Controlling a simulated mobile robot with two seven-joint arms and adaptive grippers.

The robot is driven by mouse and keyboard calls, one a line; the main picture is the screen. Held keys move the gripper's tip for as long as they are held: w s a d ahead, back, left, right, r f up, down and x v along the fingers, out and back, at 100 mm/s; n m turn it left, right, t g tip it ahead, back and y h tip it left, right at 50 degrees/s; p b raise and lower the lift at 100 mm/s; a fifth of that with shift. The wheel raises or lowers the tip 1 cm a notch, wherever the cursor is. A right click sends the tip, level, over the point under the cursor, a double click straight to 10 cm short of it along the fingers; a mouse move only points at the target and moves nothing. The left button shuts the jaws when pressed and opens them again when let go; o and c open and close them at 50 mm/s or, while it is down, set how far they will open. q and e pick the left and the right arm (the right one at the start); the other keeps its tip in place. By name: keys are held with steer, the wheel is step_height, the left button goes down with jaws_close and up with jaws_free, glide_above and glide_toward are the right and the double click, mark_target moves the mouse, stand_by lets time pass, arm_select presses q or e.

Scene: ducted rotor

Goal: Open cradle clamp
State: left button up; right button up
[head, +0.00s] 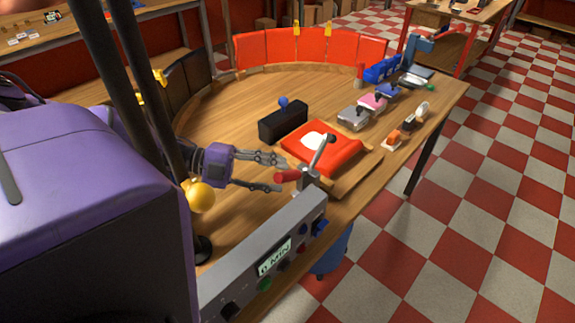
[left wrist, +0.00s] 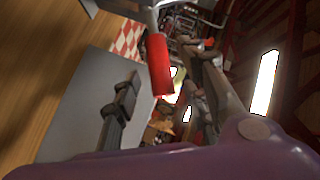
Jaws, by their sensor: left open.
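The clamp (head: 311,178) is a metal toggle with a red grip (head: 286,176) pointing left. A grey lever with a dark end slants up to the right. It stands in front of the red cradle block (head: 345,157), which has a white patch on top. My left gripper (head: 279,174) is open, its fingers above and below the level of the red grip's end. In the left wrist view the red grip (left wrist: 158,66) lies between the spread fingers of that gripper (left wrist: 163,75); I cannot tell whether they touch it. My right gripper is not in view.
A grey control box (head: 262,258) with a display and buttons runs along the near edge. A yellow ball (head: 201,196) is beside my left arm. A black block (head: 283,121) with a blue knob stands behind. Small parts line the right side. The table's back middle is clear.

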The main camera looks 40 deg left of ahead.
mark_target(286, 177)
arm_select(q)
steer(key=shift+x, duration=1.7)
steer(key=shift+c, duration=0.2)
jaws_close()
